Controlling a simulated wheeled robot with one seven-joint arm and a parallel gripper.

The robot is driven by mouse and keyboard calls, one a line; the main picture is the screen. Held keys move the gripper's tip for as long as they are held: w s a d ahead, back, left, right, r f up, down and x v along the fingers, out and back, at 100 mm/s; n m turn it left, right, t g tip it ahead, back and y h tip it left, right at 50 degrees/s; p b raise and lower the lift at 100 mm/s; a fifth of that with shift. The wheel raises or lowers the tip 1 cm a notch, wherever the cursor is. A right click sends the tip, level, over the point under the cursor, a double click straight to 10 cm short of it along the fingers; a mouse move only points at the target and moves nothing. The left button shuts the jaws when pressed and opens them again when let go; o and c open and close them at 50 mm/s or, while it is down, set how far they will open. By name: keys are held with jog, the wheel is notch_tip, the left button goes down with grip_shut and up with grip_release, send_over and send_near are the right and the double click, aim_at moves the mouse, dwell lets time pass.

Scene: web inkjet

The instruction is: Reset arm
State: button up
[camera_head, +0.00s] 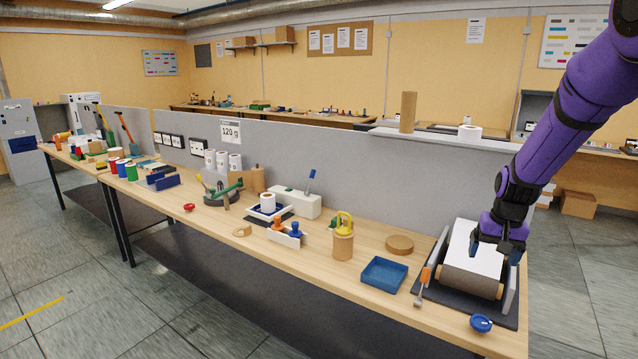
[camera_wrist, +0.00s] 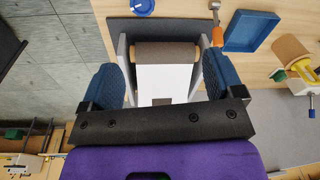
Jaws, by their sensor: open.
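My purple arm reaches in from the upper right in the head view. My gripper (camera_head: 490,246) is open, its blue fingertips above a roll of white web (camera_head: 462,240) on a stand with pale side walls. In the wrist view, my gripper (camera_wrist: 162,85) shows its two blue fingers spread apart, with the white web (camera_wrist: 165,80) and the brown roll (camera_wrist: 166,53) seen between and beyond them. Nothing is held between the fingers. I cannot tell the exact height of the fingertips over the web.
The roll stand sits on a dark mat (camera_head: 424,296) at the table's right end. An orange-handled tool (camera_head: 424,280), a blue knob (camera_head: 481,323) and an empty blue tray (camera_head: 383,274) lie near it. A grey partition (camera_head: 350,185) runs behind the table. Several other items stand farther left.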

jog(key=s+a+r+n+t, duration=0.1)
jog(key=s+a+r, duration=0.3)
jog(key=s+r, duration=0.3)
jog(key=s+a+r+n+t, duration=0.1)
jog(key=s+a+r, duration=0.2)
jog(key=s+r, duration=0.45)
jog(key=s+a+r+n+t, duration=0.1)
jog(key=s+a+r, duration=0.1)
jog(key=s, duration=0.6)
jog(key=s+a+r+n+t, duration=0.1)
jog(key=s+r, duration=0.3)
jog(key=s, duration=0.5)
jog(key=shift+a+r, duration=0.35)
jog(key=shift+a, duration=0.25)
dwell(0.9)
